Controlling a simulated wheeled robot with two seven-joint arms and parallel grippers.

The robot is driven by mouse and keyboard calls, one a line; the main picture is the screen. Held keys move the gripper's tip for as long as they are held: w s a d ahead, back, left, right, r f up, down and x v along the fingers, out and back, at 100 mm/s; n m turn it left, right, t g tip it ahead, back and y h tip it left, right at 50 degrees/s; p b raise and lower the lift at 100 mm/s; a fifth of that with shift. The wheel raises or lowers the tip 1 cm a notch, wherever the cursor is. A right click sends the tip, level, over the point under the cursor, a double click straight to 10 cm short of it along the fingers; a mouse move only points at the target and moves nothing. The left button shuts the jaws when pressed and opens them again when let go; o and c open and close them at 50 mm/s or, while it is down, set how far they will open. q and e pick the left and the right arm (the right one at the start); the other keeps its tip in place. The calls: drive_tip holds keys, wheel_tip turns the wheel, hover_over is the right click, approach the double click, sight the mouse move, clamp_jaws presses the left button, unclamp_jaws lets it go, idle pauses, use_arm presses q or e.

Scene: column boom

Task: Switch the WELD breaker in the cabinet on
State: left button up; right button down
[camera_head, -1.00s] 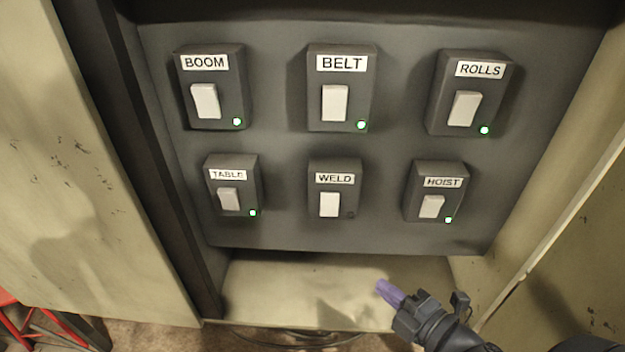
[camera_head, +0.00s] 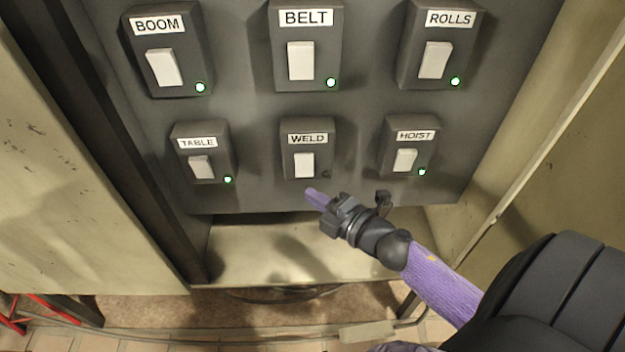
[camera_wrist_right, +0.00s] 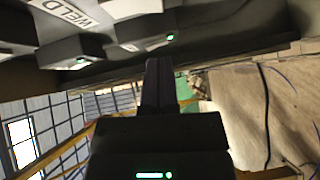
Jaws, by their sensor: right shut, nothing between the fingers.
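The WELD breaker (camera_head: 307,150) is a dark box in the middle of the lower row on the cabinet's grey panel. Its white rocker (camera_head: 304,165) shows below the label, and the small lamp at its lower right is dark. My right gripper (camera_head: 311,192) is shut and empty, its purple fingertips just below the WELD box; I cannot tell how far in front of the panel they are. In the right wrist view the shut fingers (camera_wrist_right: 159,85) point toward the panel's lower edge, with the WELD label (camera_wrist_right: 70,12) at upper left. My left gripper is not in view.
The BOOM (camera_head: 167,50), BELT (camera_head: 305,45), ROLLS (camera_head: 436,45), TABLE (camera_head: 203,152) and HOIST (camera_head: 409,145) breakers surround it, with lit green lamps. The cabinet side walls stand left and right. A pale cabinet floor (camera_head: 260,250) lies below the panel.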

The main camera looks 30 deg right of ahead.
sight(299, 174)
drive_tip(key=w, duration=0.1)
drive_tip(key=w+d, duration=0.1)
drive_tip(key=w, duration=0.1)
drive_tip(key=shift+w+d+f+b, duration=0.3)
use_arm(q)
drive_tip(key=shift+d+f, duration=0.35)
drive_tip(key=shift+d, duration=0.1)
use_arm(e)
drive_tip(key=shift+w+d, duration=0.15)
drive_tip(key=shift+w, duration=0.1)
